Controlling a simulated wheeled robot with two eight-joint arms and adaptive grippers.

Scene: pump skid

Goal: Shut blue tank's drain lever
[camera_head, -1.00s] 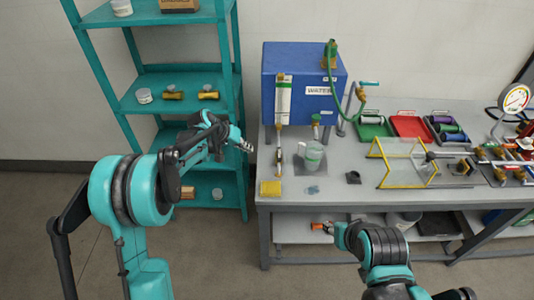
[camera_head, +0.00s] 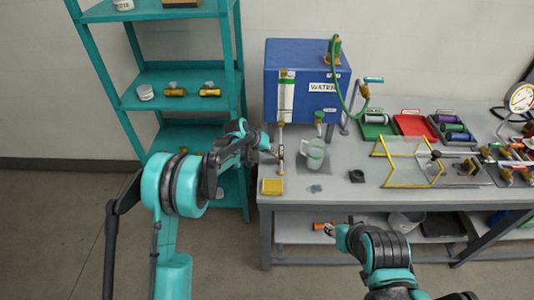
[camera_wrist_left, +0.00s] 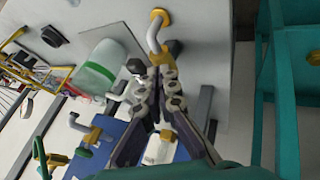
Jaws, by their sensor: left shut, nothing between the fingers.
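The blue tank (camera_head: 300,90), with a "WATER" label, stands on the left end of the bench. A thin drain pipe with brass-coloured fittings (camera_head: 281,155) runs down its front left. My left gripper (camera_head: 273,151) is right beside this pipe, shut and empty. The fingers partly cover the pipe, and the drain lever's position is not clear. My right gripper (camera_head: 330,229) is low at the bench's front; its fingers are too small to read.
A teal shelf (camera_head: 168,90) is close on the left. A yellow-edged clear guard (camera_head: 412,165) stands further right.

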